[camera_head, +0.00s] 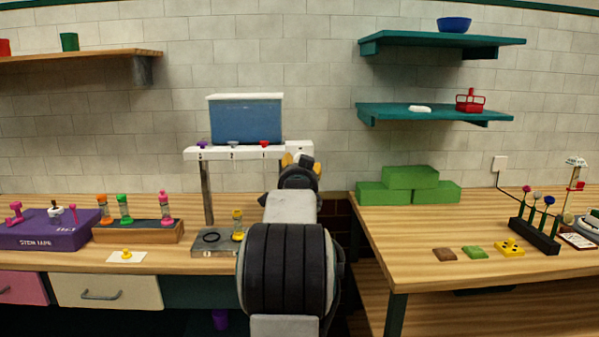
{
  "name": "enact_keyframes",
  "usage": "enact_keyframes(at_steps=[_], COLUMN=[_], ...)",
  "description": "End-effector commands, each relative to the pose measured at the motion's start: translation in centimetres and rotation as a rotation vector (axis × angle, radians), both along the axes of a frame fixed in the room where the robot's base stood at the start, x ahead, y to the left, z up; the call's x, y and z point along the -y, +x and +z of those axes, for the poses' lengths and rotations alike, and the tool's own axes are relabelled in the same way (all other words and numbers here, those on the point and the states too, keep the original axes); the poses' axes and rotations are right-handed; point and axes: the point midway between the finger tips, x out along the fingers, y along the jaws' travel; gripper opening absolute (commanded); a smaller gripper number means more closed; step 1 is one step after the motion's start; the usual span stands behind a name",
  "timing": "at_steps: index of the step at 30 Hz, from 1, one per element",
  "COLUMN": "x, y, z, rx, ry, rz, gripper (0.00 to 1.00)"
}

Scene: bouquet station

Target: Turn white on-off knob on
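The white knob (233,144) is small and sits in the middle of a white ledge (215,154) below a blue tank with a white lid. A purple knob (202,145) is to its left and a red knob (264,143) to its right. The knob's setting is too small to tell. My gripper (302,162) is at the ledge's right end in the picture, to the right of the red knob and apart from the white knob. It is seen from behind with yellow parts on both sides. My arm hides its fingertips, and no held thing shows.
The blue tank (246,121) stands above the ledge on a grey post. Hourglass-like timers in a wooden rack (140,232) and a purple box (45,233) stand at left. Green blocks (411,185) are on the right table. A gap separates the tables.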

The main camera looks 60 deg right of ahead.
Motion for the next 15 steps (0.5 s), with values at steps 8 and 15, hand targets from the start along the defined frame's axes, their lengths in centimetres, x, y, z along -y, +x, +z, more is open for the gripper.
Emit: enact_keyframes(at_steps=[8,15], x=[-0.48,-0.46], y=[-0.26,-0.27], z=[-0.02,-0.02], rx=[0.0,0.0], ry=[0.0,0.0], rz=[0.0,0.0], gripper=[0.59,0.6])
